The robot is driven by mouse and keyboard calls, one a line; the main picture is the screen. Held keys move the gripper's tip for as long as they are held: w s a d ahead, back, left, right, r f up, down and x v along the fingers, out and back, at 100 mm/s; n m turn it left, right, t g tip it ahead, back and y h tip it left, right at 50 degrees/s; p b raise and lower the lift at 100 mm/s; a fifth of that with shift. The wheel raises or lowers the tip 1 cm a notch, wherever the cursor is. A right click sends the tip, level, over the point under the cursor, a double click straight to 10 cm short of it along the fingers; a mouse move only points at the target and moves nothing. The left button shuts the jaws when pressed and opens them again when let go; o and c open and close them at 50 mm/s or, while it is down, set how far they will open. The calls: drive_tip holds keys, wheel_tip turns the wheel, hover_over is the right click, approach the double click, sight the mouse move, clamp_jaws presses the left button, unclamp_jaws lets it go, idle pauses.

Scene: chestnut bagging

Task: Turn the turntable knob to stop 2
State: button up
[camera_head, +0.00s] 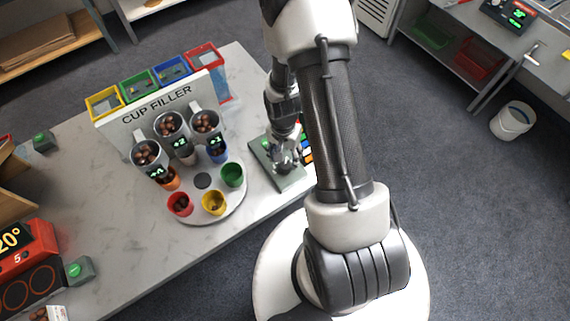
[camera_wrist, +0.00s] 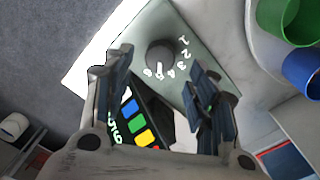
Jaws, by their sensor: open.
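The dark round turntable knob (camera_wrist: 160,54) sits on a grey-green control box (camera_wrist: 190,25). White numbers run in an arc around its right and near side. I cannot make out which number the knob points to. My gripper (camera_wrist: 161,65) is open, with one finger on each side of the knob in the wrist view. I cannot tell whether either finger touches it. In the head view my gripper (camera_head: 286,160) is over the box (camera_head: 291,184) and hides the knob. The round white turntable (camera_head: 238,199) stands left of the box and carries several coloured cups.
The cup filler (camera_head: 160,104) with its silver hoppers rises behind the turntable. A dark panel with coloured buttons (camera_wrist: 138,121) lies right beside the box. The green cup (camera_head: 232,174) is the turntable cup nearest the box. Open table (camera_head: 110,215) lies to the left.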

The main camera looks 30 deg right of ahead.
sight(285, 164)
wheel_tip(285, 164, down, 5)
drive_tip(key=shift+f+b, duration=0.15)
drive_tip(key=shift+b, duration=0.45)
drive_tip(key=shift+c, duration=0.5)
drive_tip(key=c, duration=1)
